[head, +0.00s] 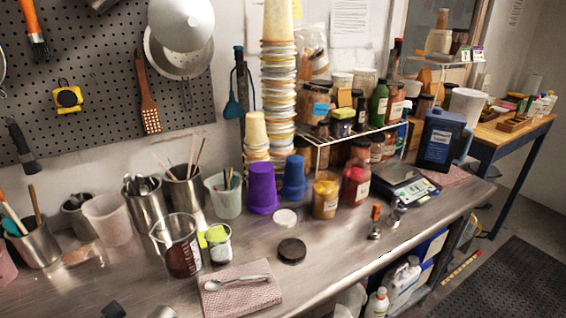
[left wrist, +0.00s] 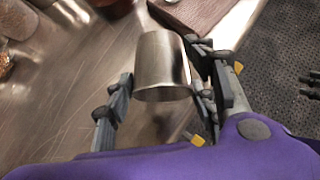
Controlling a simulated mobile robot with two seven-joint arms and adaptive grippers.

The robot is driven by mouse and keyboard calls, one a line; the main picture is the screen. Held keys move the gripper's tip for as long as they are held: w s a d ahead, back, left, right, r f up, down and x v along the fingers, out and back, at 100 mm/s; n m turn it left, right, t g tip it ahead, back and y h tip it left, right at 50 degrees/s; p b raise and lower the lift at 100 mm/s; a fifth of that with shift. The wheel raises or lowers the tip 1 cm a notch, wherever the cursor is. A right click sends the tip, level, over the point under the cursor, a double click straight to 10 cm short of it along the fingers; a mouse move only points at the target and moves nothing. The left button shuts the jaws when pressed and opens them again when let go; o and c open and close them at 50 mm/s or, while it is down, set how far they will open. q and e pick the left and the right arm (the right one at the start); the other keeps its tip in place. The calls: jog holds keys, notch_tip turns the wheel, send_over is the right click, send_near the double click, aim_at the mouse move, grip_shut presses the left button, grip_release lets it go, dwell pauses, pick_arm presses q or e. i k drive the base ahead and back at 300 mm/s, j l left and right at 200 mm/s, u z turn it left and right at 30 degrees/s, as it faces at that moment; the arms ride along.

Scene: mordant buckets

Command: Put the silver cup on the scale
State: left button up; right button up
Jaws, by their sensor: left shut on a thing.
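The silver cup (left wrist: 163,68) sits between the fingers of my left gripper (left wrist: 160,76) in the left wrist view; the gripper is shut on it. In the head view only part of the silver cup (head: 160,312) shows at the bottom edge, beside a dark part of my left gripper (head: 113,310). I cannot tell whether the cup touches the bench. The scale (head: 407,187) stands at the right of the bench, with a dark body, a flat plate and a lit display; its plate looks empty. My right gripper is not in view.
A folded cloth (head: 240,291) with a spoon lies near the cup. A beaker of dark liquid (head: 181,245), a black lid (head: 292,251), jars (head: 325,195) and small metal items (head: 375,222) stand on the bench towards the scale. A blue jug (head: 437,140) stands behind the scale.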

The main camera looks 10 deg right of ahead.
aim_at(394, 170)
jog(key=l, duration=0.45)
jog(key=k+l+z, duration=0.1)
jog(key=l, duration=0.35)
jog(key=l+z, duration=0.1)
jog(key=l, duration=0.8)
jog(key=i+l, duration=0.15)
jog(key=l, duration=0.2)
jog(key=i+l+z, duration=0.1)
jog(key=l, duration=0.3)
jog(key=i+l, duration=0.15)
jog(key=l, duration=0.2)
jog(key=i+l+z, duration=0.1)
jog(key=l, duration=0.25)
jog(key=i+l, duration=0.2)
jog(key=l, duration=0.15)
jog(key=l+z, duration=0.05)
